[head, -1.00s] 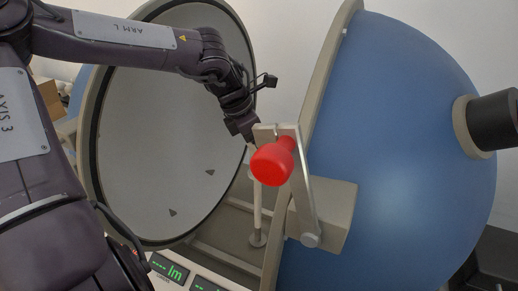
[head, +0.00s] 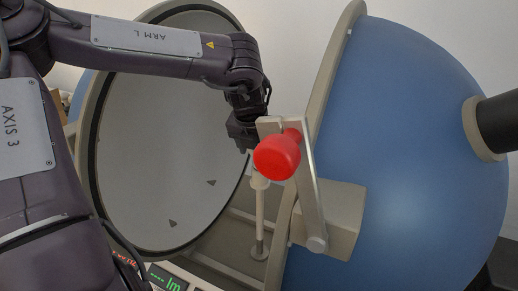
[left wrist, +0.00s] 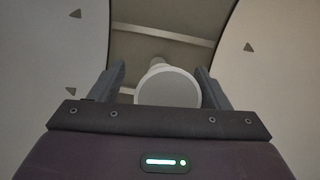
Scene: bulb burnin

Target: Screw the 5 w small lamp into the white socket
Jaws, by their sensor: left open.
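A white socket (head: 261,181) tops a thin upright post inside the open sphere in the head view. My left gripper (head: 249,150) points down just above it, partly hidden behind a bracket and a red bulb-shaped thing. In the left wrist view my left gripper (left wrist: 160,70) is open, with one finger on each side of a pale round thing (left wrist: 168,88). It is seen end-on, and I cannot tell whether it is the lamp or the socket. The fingers look apart from it. I cannot identify the 5 w small lamp for sure. My right gripper is out of view.
The red bulb-shaped thing (head: 277,157) sits on a pale hinged bracket (head: 308,190) close beside my left gripper. A blue hemisphere (head: 420,130) stands at the right, and the open white half (head: 160,150) at the left. A lumen display (head: 168,280) is at the bottom.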

